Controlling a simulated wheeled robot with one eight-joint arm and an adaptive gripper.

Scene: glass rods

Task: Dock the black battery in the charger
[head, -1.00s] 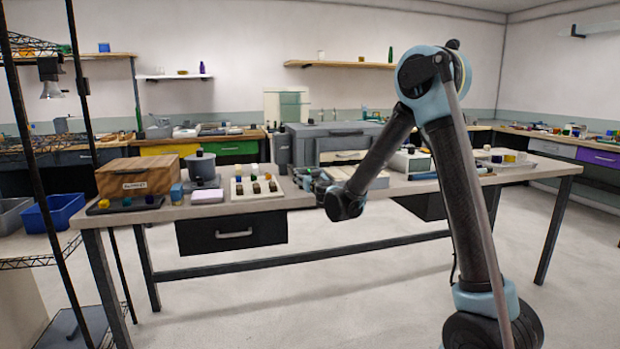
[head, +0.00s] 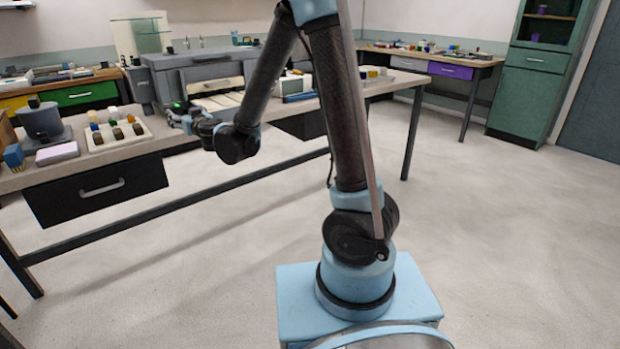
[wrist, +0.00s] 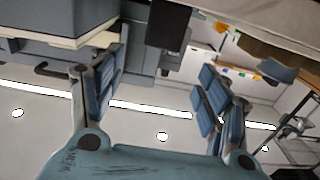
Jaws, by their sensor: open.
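My gripper (head: 179,117) is at the bench's front edge, just right of a white tray of small items, small and partly hidden by its wrist in the head view. In the wrist view its two fingers (wrist: 163,88) are spread apart with nothing between the pads. A black upright block (wrist: 168,24) shows beyond the fingers, toward the top of that upside-down view. It may be the black battery, but I cannot be sure. A small green glow (head: 178,104) shows beside the gripper. I cannot make out the charger for certain.
The white tray (head: 92,148) holds several small dark and coloured pieces. Left of it are a grey pot (head: 42,122) and a pale flat box (head: 57,153). A large grey machine (head: 200,72) stands behind the gripper. The floor in front of the bench is clear.

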